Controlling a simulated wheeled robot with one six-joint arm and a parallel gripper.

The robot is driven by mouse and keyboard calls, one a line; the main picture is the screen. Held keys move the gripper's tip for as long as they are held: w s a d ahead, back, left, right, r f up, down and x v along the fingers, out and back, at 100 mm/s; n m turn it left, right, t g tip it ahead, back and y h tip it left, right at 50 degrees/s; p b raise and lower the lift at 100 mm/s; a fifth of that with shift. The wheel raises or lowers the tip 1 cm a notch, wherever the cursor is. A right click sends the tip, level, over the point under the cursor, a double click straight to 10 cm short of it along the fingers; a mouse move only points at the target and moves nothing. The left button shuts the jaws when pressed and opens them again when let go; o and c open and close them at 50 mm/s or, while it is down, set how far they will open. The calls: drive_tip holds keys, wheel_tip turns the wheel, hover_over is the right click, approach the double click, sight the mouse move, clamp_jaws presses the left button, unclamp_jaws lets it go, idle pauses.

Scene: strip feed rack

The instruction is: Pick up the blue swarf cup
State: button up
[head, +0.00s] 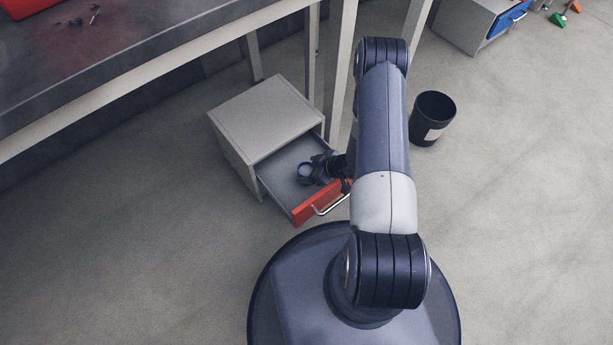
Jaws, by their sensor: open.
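The blue swarf cup (305,170) is a small, round, dark blue cup inside the open drawer (284,176) of a grey cabinet. My gripper (316,168) reaches into the drawer from the right, over the red drawer front. It is open, with its dark fingers at the cup's right side. I cannot tell whether the fingers touch the cup or stand around it. Part of the cup and most of my wrist are hidden.
The grey cabinet (268,110) has a red drawer front (316,200) with a metal handle. A workbench (150,60) stands at upper left, its legs behind the cabinet. A black bin (432,112) stands right of my arm. Another cabinet (478,22) is at the top right. The right floor is clear.

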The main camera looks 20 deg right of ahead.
drive_tip(key=shift+x, duration=1.1)
drive_tip(key=shift+c, duration=0.6)
drive_tip(key=c, duration=1.1)
